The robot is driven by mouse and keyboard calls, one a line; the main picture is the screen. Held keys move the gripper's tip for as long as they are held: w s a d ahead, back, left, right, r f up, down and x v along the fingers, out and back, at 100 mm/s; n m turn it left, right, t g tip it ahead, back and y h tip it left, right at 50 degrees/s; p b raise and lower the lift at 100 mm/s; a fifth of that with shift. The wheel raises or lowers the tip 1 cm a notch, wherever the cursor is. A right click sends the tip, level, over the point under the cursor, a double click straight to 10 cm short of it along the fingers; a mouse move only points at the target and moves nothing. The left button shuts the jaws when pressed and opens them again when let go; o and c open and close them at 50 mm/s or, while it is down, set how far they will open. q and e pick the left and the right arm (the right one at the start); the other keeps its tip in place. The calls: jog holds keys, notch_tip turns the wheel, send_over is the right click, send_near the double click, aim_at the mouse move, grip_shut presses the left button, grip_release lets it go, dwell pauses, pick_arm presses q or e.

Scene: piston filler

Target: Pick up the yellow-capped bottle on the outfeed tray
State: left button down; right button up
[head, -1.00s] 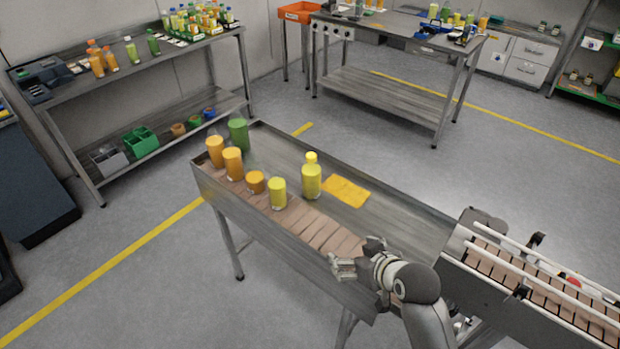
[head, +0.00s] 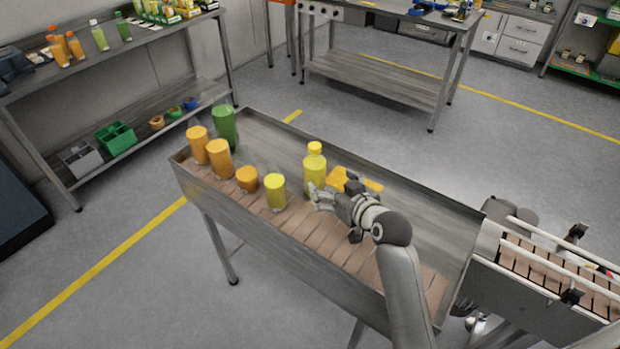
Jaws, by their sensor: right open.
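The yellow-capped bottle (head: 314,168) stands upright on the outfeed tray (head: 420,215), near its middle, and holds yellow liquid. My right gripper (head: 318,193) is open, low over the tray at the bottle's lower right side. Its fingers point left and overlap the bottle's lower edge in the picture; I cannot tell whether they touch it.
A conveyor (head: 550,265) joins the tray at the right. The tray has raised side walls.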

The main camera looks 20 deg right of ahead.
aim_at(319, 176)
jog(key=x, duration=0.6)
jog(key=shift+f, duration=0.2)
jog(key=shift+w+p, duration=0.55)
jog(key=shift+w, duration=0.3)
jog(key=shift+x, duration=1.95)
pick_arm(q)
jog(key=shift+w+d+r, duration=0.1)
jog(key=shift+w+r, duration=0.4)
jog(key=shift+w, duration=0.1)
pick_arm(e)
jog(key=shift+s, duration=0.1)
jog(key=shift+c, duration=0.4)
jog(key=shift+d, duration=0.1)
jog(key=c, duration=1.4)
